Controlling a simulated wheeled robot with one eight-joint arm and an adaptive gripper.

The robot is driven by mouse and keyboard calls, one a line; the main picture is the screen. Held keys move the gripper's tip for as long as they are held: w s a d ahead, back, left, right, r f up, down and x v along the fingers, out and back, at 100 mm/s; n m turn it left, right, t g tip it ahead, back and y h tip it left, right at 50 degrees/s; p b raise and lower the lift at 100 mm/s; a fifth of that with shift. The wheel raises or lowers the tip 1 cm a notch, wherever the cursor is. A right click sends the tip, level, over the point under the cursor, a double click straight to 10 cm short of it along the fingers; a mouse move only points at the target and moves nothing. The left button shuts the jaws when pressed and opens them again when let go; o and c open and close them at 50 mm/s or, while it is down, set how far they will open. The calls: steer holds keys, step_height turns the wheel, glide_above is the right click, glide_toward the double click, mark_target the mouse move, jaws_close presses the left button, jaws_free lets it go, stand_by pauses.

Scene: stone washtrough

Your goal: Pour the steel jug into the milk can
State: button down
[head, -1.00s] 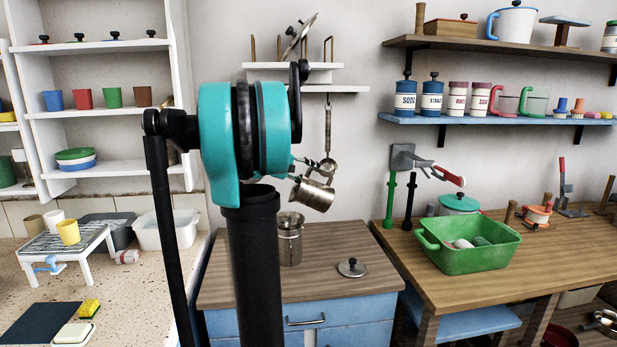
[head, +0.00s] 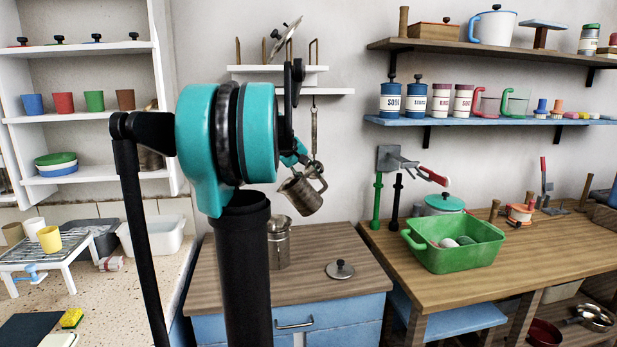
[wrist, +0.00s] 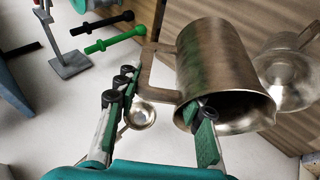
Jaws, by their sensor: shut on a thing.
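The steel jug (head: 299,195) is held tilted in the air, above and slightly right of the milk can in the head view. The milk can (head: 279,246) is metal, open-topped and upright on the wooden cabinet top, partly hidden by my arm. My gripper (head: 297,160) is shut on the jug's handle and partly hidden in the head view. In the wrist view my gripper (wrist: 160,95) has its fingers at the squared handle, the jug (wrist: 212,65) leans across the middle, and the milk can (wrist: 285,78) appears just beyond it. The jug's contents cannot be made out.
A round lid with a black knob (head: 340,269) lies on the cabinet top (head: 325,245), right of the can. A ladle (head: 314,130) hangs from the wall shelf (head: 330,91) behind the jug. A green basin (head: 455,250) stands on the right bench.

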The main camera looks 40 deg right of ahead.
steer(key=shift+s+d+f+m+t+y, duration=0.15)
steer(key=shift+s+d+f+t+y, duration=0.2)
steer(key=shift+y, duration=0.4)
steer(key=shift+s+d+f+m+t+y, duration=0.15)
steer(key=shift+d+f+t+y, duration=0.25)
steer(key=shift+y, duration=0.35)
steer(key=shift+f+m+t+y, duration=0.3)
steer(key=shift+f+t+y, duration=0.65)
steer(key=shift+f+y, duration=0.55)
